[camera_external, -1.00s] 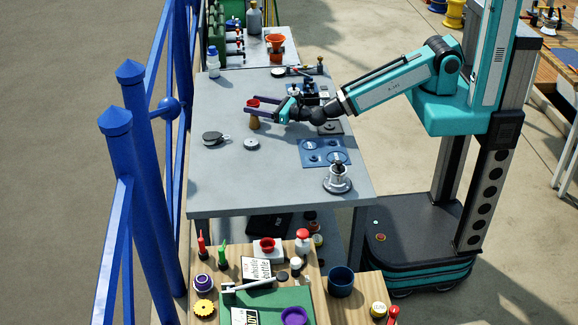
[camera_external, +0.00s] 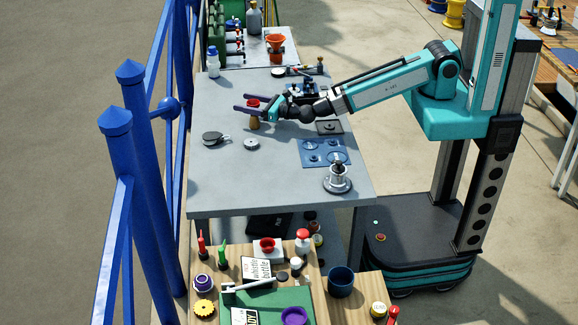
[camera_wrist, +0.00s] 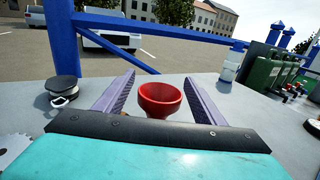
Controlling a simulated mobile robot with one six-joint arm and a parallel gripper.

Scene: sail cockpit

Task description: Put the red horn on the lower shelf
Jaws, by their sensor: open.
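The red horn (camera_external: 253,103) has a wide red bowl-shaped mouth facing up, with a tan lower part beneath it on the grey table. In the wrist view the red horn (camera_wrist: 160,98) stands between the two purple fingers of my gripper (camera_wrist: 160,77). Gaps show on both sides of it, and the wrist housing hides its lower part. In the external view my open gripper (camera_external: 241,102) reaches from the right, with a finger on either side of the horn.
A black round part (camera_external: 212,138) and a grey disc (camera_external: 251,144) lie in front of the gripper. A blue mat (camera_external: 325,158) and a metal stand (camera_external: 337,180) are nearer right. A blue railing (camera_external: 120,160) borders the left. The table's near left is clear.

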